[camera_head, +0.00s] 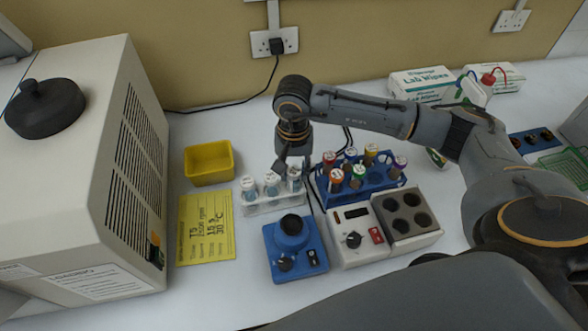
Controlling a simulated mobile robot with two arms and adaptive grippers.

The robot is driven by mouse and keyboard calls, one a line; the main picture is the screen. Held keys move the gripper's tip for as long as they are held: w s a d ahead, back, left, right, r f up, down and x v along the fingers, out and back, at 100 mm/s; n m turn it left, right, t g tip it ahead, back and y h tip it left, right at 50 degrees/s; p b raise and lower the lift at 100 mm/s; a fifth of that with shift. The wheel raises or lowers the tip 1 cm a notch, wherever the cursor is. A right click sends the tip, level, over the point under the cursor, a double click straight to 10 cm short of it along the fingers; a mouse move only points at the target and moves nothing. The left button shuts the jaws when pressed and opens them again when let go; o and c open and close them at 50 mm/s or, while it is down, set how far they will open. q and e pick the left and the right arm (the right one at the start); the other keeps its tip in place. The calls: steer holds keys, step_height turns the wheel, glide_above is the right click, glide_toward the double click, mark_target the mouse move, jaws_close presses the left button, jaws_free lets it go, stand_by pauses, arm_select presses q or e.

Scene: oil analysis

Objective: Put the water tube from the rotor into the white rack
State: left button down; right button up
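The white rack (274,205) stands in the middle of the bench and bears 3 tubes with pale, marked tops: a left tube (249,188), a middle tube (272,184) and a right tube (294,178). My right gripper (283,168) points down just above and behind the rack's right part, close to the middle and right tubes. Its fingers are small and dark, and I cannot tell whether they hold anything. A black round part (46,108) sits on top of the centrifuge at the left; no open rotor shows. I cannot tell which tube is the water tube. My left gripper is not in view.
The centrifuge (95,150) fills the left side. Around the rack are a yellow bin (209,162), a yellow note (206,228), a blue mixer (293,248), a heating block (360,235) and a blue rack (378,186) with several coloured-cap tubes. Wipes boxes (424,83) stand behind.

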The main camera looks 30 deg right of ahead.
steer(key=shift+o, duration=1.4)
step_height(320, 180, up, 12)
